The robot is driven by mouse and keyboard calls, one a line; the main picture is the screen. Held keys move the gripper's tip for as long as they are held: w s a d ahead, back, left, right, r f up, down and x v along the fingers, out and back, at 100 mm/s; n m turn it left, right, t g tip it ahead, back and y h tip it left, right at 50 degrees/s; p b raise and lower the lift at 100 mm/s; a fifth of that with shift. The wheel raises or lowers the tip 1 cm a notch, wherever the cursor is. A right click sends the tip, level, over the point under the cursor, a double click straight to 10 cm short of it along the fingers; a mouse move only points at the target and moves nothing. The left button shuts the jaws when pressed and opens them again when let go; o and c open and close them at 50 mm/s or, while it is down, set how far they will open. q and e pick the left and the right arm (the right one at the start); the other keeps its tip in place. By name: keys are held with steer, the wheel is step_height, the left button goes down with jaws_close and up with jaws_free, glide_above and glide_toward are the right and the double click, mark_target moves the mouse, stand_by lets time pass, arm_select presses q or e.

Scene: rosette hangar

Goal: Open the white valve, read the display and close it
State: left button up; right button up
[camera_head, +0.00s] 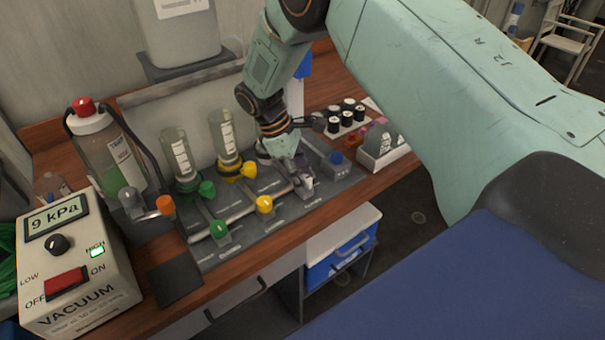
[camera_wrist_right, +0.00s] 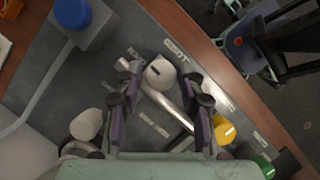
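The white valve knob (camera_wrist_right: 159,72) shows in the right wrist view between the tips of my right gripper (camera_wrist_right: 158,82), with a gap on each side. The gripper is open and points down at the knob. In the head view my right gripper (camera_head: 296,172) is over the white valve (camera_head: 306,184) at the right of the valve panel and partly hides it. The display (camera_head: 56,216) on the vacuum box reads 9 kPa. A second white knob (camera_wrist_right: 87,123) is left of the fingers in the right wrist view. My left gripper is not in view.
The vacuum box (camera_head: 80,275) has a lit green HIGH lamp and a red switch. Yellow (camera_head: 265,205), green (camera_head: 219,229) and blue (camera_head: 337,158) knobs stand close by on the grey panel. A red-capped bottle (camera_head: 108,150) is left.

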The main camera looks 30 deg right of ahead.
jaws_close()
steer(key=shift+r, duration=0.1)
steer(key=m, duration=0.2)
steer(key=m+y, duration=0.1)
steer(key=m, duration=0.1)
steer(key=shift+w+d+m+g+y+p, duration=0.2)
steer(key=shift+m+g+y+p, duration=0.1)
steer(key=shift+g, duration=0.1)
steer(key=m+y, duration=0.1)
steer(key=m, duration=0.1)
steer(key=m+y, duration=0.1)
steer(key=m, duration=0.2)
steer(key=shift+d+r+p, duration=0.1)
steer(key=shift+p, duration=0.2)
steer(key=m+y, duration=0.1)
steer(key=m, duration=0.3)
steer(key=shift+p, duration=0.35)
steer(key=shift+d+m+t+y+p, duration=0.15)
steer(key=shift+m+y+p, duration=0.2)
steer(key=shift+m, duration=0.6)
steer(key=shift+m+t+y+p, duration=0.2)
steer(key=shift+m+y, duration=0.25)
steer(key=shift+m, duration=0.5)
